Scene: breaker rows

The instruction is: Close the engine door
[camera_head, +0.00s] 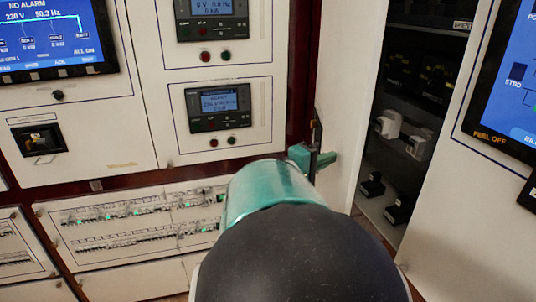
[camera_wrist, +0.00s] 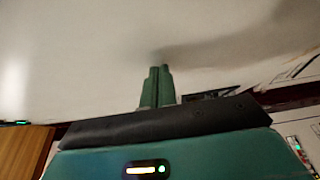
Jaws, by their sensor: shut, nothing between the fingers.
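The engine door (camera_head: 347,85) is a tall white panel that stands open in the head view, swung out beside a dark cabinet opening (camera_head: 412,110). A dark handle or latch (camera_head: 317,132) sits on its left edge. My gripper (camera_head: 322,161) is green and is at the door's left edge, just below that handle. In the wrist view my gripper (camera_wrist: 157,84) has its two fingers together and points at a white surface (camera_wrist: 90,50), likely the door. A shadow lies near the fingertips. I cannot tell whether they touch it. My arm hides the lower part of the door.
Inside the opening are shelves with grey-white and black devices (camera_head: 405,140). A white panel with a blue screen (camera_head: 510,90) stands at the right. Panels with gauges (camera_head: 220,108) and breaker rows (camera_head: 130,230) fill the left.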

